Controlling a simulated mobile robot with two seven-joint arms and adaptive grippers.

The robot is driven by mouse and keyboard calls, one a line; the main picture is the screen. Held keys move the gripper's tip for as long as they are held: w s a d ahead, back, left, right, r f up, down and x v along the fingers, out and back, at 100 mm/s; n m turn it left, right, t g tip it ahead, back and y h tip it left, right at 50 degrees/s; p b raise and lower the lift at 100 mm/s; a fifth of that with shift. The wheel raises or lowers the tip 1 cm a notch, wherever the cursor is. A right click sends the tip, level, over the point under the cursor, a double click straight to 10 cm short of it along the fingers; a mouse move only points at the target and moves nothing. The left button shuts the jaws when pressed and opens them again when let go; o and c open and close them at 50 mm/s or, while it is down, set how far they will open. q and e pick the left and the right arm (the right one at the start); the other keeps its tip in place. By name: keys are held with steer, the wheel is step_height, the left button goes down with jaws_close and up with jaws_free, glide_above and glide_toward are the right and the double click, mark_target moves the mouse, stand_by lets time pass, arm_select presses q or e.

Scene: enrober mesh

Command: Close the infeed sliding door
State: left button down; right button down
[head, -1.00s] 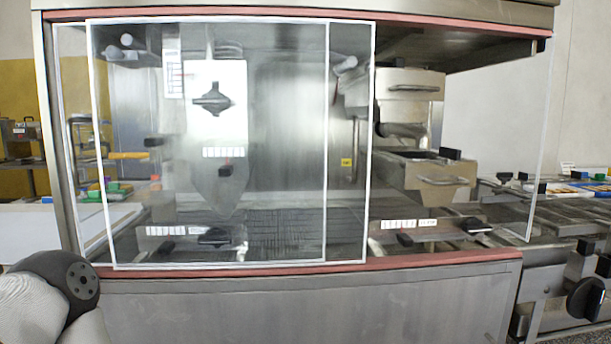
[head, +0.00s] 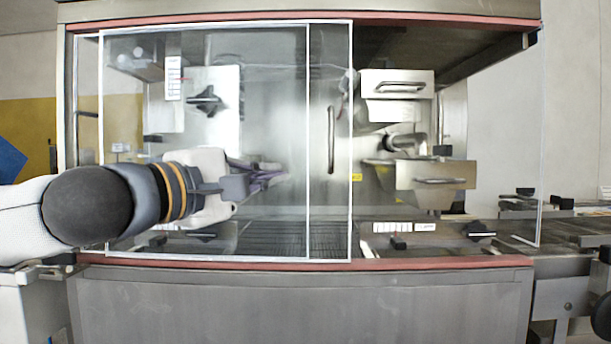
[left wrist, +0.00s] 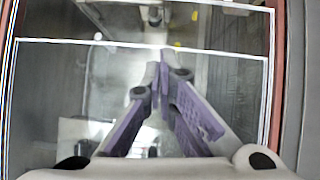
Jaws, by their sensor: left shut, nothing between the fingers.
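Two clear sliding panes with white edges overlap on the left of the machine front in the head view. The pane that reaches farthest right (head: 331,215) carries a vertical bar handle (head: 331,140) near its right edge. I cannot tell which pane is the infeed door. The front is uncovered to the right of that pane. My left gripper (head: 281,173) is shut and empty, in front of the panes and left of the handle, pointing right. In the left wrist view its purple fingers (left wrist: 160,62) meet at the tips, with white pane edges around them. My right gripper is not in view.
Red rails (head: 440,261) run along the top and bottom of the opening. Steel units with handles (head: 431,174) stand inside at the right. A clear side panel (head: 541,130) closes the right end, and a conveyor (head: 575,228) extends beyond it.

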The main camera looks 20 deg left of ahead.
mark_target(305, 169)
arm_select(q)
steer(key=w+d, duration=0.4)
steer(key=shift+r, duration=0.25)
steer(key=shift+w+d, duration=0.1)
steer(key=shift+d, duration=0.15)
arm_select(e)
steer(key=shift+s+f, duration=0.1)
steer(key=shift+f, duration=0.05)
